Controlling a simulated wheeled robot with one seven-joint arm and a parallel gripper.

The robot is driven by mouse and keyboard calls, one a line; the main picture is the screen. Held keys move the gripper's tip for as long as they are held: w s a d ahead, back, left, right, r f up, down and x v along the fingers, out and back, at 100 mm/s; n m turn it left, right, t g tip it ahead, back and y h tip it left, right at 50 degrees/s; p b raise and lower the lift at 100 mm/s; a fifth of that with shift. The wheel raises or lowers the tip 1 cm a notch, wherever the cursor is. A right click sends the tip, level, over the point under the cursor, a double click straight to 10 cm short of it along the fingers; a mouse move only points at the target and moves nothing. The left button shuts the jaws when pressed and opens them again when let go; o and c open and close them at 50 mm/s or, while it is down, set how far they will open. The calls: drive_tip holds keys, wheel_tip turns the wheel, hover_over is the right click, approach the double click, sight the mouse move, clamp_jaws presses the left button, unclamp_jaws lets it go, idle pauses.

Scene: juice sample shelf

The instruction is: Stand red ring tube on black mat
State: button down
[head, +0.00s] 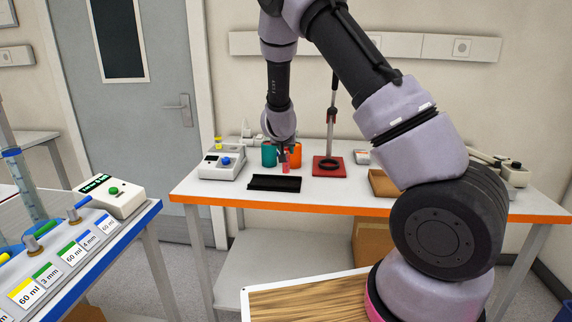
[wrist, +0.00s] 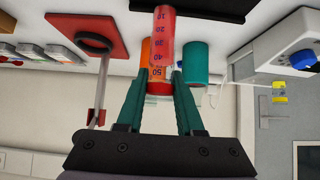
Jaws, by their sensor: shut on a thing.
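My gripper (wrist: 161,76) is shut on the red ring tube (wrist: 163,40), a clear graduated tube with red contents and a red band near the fingers. The wrist view is upside down; the tube's low-number end points toward the table. In the head view my gripper (head: 283,152) points down over the far table, with the tube (head: 285,168) below it, just behind the black mat (head: 274,184). The mat also shows at the top of the wrist view (wrist: 192,9). Whether the tube's base touches the table is unclear.
A teal container (head: 269,155) and an orange one (head: 296,157) stand close behind the tube. A red-based stand (head: 328,168) is to the right, a white instrument (head: 222,163) to the left. The mat looks empty. A brown tray (head: 383,184) lies farther right.

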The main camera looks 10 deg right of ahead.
drive_tip(key=shift+a+f, duration=0.1)
drive_tip(key=shift+f, duration=2.05)
drive_tip(key=c, duration=0.5)
unclamp_jaws()
drive_tip(key=shift+f, duration=0.1)
drive_tip(key=shift+c, duration=0.2)
drive_tip(key=s+r+g+y, duration=0.1)
drive_tip(key=s+r+y, duration=0.2)
drive_tip(key=s+r, duration=0.85)
drive_tip(key=s+r+y, duration=0.3)
drive_tip(key=s+r, duration=0.5)
drive_tip(key=r, duration=0.6)
drive_tip(key=s+d+r, duration=0.3)
drive_tip(key=s, duration=0.7)
drive_tip(key=s+d+r+g+h, duration=0.1)
drive_tip(key=s+r, duration=0.3)
drive_tip(key=s, duration=0.6)
drive_tip(key=shift+s+d+m, duration=0.3)
drive_tip(key=shift+s+d, duration=0.05)
drive_tip(key=shift+d, duration=0.55)
